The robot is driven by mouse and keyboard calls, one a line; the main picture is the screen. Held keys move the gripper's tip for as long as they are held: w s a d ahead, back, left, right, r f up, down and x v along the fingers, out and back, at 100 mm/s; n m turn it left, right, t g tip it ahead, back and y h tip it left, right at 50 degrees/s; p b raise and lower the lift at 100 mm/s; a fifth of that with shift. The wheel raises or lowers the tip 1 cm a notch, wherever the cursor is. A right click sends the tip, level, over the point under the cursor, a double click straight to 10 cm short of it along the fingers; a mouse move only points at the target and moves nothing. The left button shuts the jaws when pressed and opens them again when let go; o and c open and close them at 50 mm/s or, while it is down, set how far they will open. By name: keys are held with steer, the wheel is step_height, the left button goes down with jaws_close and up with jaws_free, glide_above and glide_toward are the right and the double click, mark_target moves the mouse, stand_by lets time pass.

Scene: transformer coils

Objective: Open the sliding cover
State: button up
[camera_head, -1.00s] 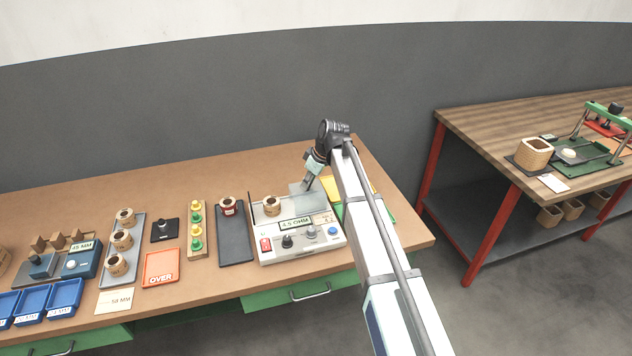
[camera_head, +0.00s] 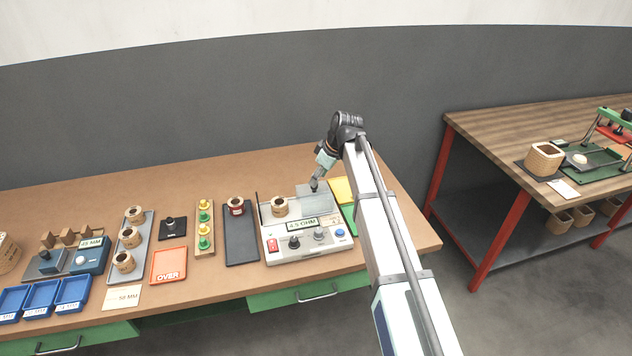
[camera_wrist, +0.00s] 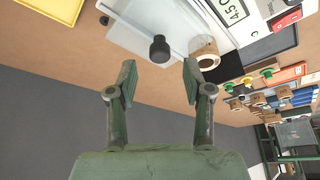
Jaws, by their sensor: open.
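The clear sliding cover (camera_head: 316,202) lies on top of the white tester (camera_head: 303,247), to the right of the coil (camera_head: 280,206) standing on it. In the wrist view the cover (camera_wrist: 140,22) is a see-through plate with a black knob (camera_wrist: 160,48). The coil (camera_wrist: 207,55) shows just right of the knob in that view. My gripper (camera_wrist: 158,80) is open and empty, its two fingers spread on either side of the knob's line. The knob is in front of the fingertips, not clasped. In the head view my gripper (camera_head: 314,184) is above the cover, its fingertips small.
Yellow and green trays (camera_head: 342,190) lie right of the tester. A dark tray (camera_head: 240,240) with a red-banded coil is on its left. Further left are a peg board (camera_head: 204,245) and an orange OVER tray (camera_head: 168,265). The bench behind the tester is clear.

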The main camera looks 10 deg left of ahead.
steer(key=v, duration=0.8)
steer(key=shift+r, duration=0.2)
